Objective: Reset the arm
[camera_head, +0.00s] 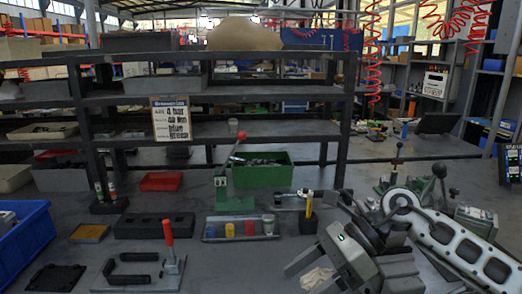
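My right arm (460,242) comes in from the right, and its gripper (308,275) is low over the bench at the lower right. The gripper's fingers are apart, pointing to the lower left. A small pale object (317,278) shows between or behind the fingers; I cannot tell whether it touches them. My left gripper is not in view. A dark block with several recesses (155,226) lies at the left middle of the bench.
A blue crate (25,232) is at the left edge. Dark shelves (210,101) cross the back. Bench between clamp and gripper is clear.

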